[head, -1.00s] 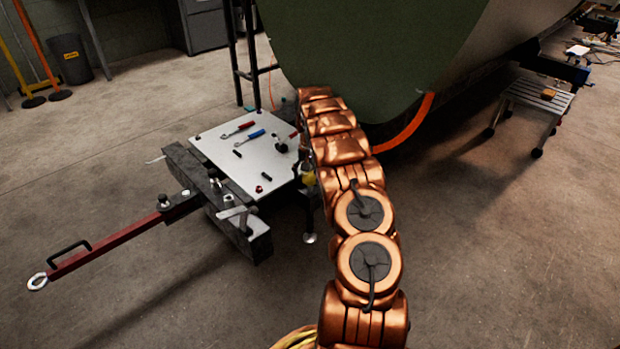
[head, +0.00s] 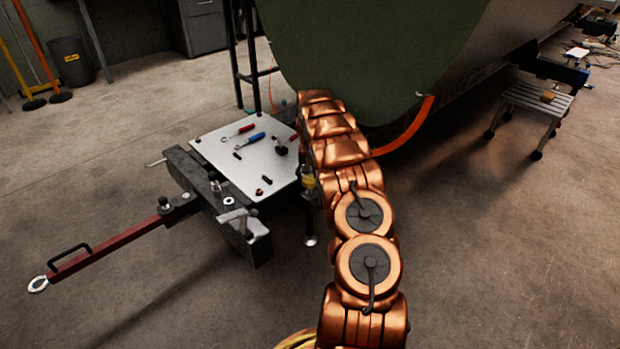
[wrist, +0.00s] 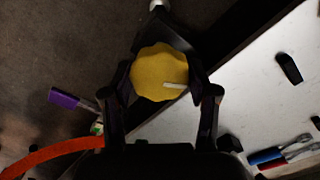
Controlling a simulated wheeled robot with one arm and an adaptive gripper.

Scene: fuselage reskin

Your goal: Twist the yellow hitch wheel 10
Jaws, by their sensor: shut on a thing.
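The yellow hitch wheel (wrist: 155,75) is a scalloped knob with a short white mark pointing right, in the middle of the wrist view. My gripper (wrist: 162,82) has one dark finger on each side of it and is shut on its rim. In the head view a small yellow part of the wheel (head: 308,182) shows beside my copper arm, at the right edge of the cart. My gripper is mostly hidden behind my arm there.
The cart's white top (head: 225,150) holds a red-handled tool (head: 240,130), a blue-handled tool (head: 252,139) and small dark parts. A red tow bar (head: 110,243) sticks out left. The green fuselage (head: 370,60) stands close behind my arm.

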